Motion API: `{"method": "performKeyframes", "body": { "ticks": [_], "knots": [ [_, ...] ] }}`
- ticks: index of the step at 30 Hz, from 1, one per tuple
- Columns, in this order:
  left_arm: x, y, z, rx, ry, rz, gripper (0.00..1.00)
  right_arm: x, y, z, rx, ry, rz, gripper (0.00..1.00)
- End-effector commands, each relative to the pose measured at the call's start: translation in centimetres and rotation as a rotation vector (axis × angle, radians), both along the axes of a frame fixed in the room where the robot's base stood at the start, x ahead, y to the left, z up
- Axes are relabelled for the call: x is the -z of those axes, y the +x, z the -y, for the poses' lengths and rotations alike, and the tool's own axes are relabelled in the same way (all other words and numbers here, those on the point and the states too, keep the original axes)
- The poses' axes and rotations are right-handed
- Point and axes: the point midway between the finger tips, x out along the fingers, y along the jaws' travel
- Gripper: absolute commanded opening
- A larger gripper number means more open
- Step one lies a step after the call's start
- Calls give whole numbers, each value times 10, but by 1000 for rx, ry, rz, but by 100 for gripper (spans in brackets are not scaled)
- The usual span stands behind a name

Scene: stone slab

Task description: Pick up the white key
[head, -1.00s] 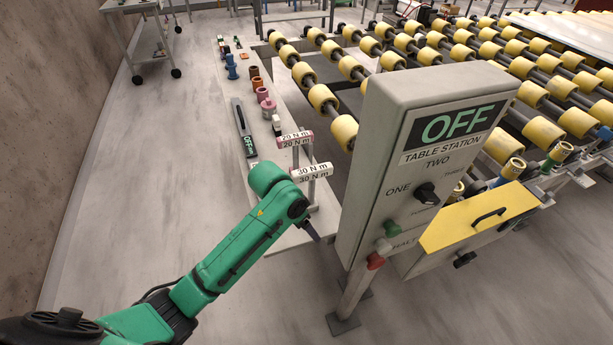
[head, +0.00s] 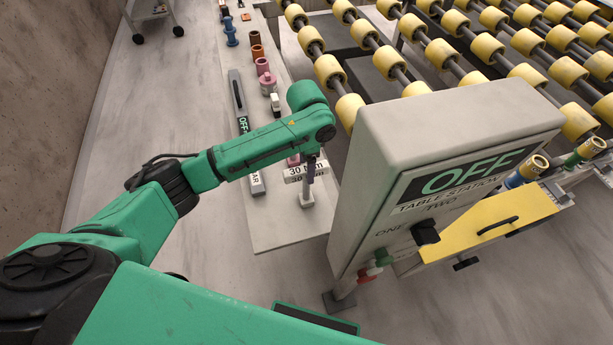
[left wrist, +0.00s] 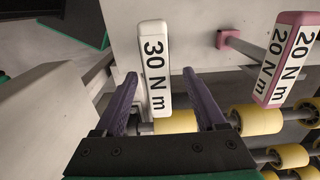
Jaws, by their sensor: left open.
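The white key (head: 300,174) is a T-shaped piece with a white bar handle marked "30 N m". It stands upright on the grey bench strip beside the control box. In the left wrist view the white key (left wrist: 154,60) lies between the two purple fingers, with a visible gap on each side. My left gripper (left wrist: 160,76) is open and around the handle's near part, not closed on it. In the head view my left gripper (head: 313,166) is just above the handle, mostly hidden by the arm. My right gripper is out of view.
A pink key (left wrist: 290,55) marked "20 N m" stands close by the white one. The grey control box (head: 400,150) reading "OFF" rises just right of the gripper. Yellow rollers (head: 350,108) lie behind. Several coloured pieces line the bench (head: 275,225).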

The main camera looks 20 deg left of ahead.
Motion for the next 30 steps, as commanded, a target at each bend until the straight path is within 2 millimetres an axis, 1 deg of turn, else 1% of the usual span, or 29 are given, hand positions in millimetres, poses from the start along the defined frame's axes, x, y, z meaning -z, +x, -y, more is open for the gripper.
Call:
{"method": "performKeyframes", "body": {
  "ticks": [1, 3, 5, 8, 13, 14, 15, 17, 18, 19, 30],
  "knots": [
    [5, -2, -1, -1, 2, -6, 72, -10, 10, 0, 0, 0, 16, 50],
    [19, -3, -1, -1, 2, -4, 72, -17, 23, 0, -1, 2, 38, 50],
    [32, -3, -1, -1, 1, -3, 72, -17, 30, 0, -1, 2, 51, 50],
    [41, -3, -1, 0, 2, -1, 72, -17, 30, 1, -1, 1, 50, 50],
    [42, -3, -1, 1, 1, -1, 72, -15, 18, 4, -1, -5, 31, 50],
    [42, -3, -1, 1, 1, -1, 61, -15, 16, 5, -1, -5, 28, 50],
    [42, -3, -1, 1, 0, 0, 46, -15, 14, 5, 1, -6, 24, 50],
    [42, -3, -1, 1, 0, 0, 23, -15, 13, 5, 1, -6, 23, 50],
    [42, -3, 0, 0, 0, 0, 8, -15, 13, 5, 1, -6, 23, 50],
    [42, -3, 0, 0, 0, 0, 0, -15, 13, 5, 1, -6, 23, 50],
    [41, -2, 0, 0, 0, 1, 0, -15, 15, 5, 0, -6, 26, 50]
  ]
}}
